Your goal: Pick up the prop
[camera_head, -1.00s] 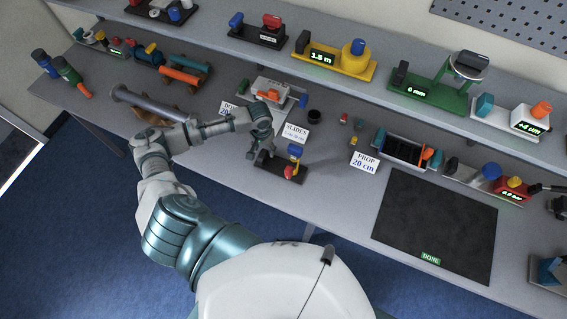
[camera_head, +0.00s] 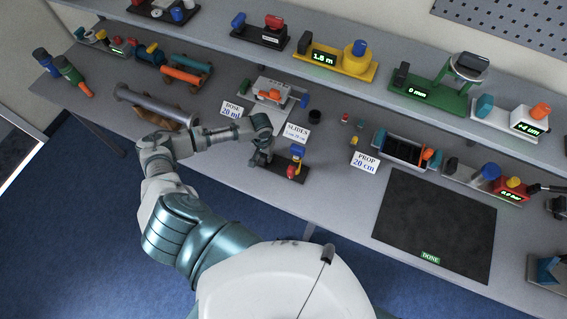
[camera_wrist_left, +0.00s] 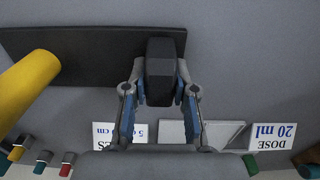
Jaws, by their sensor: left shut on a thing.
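A small device with a black base plate (camera_head: 293,177), a blue knob (camera_head: 297,151) and red and yellow parts stands near the table's front edge, left of centre. My left gripper (camera_head: 262,158) is at its left end. In the left wrist view my left gripper (camera_wrist_left: 160,95) is shut on the device's dark block (camera_wrist_left: 160,72), with one finger on each side. The black plate (camera_wrist_left: 95,45) and a yellow cylinder (camera_wrist_left: 28,88) show there too. A card reading PROP 20 cm (camera_head: 365,162) stands further right. I cannot tell whether the device is lifted. My right gripper is not in view.
SLIDES (camera_head: 296,133) and DOSE (camera_head: 231,109) cards stand behind the gripper. A grey pipe (camera_head: 155,107) lies at left. A dark mat marked DONE (camera_head: 437,225) lies empty at right. The shelf behind (camera_head: 225,50) holds several devices.

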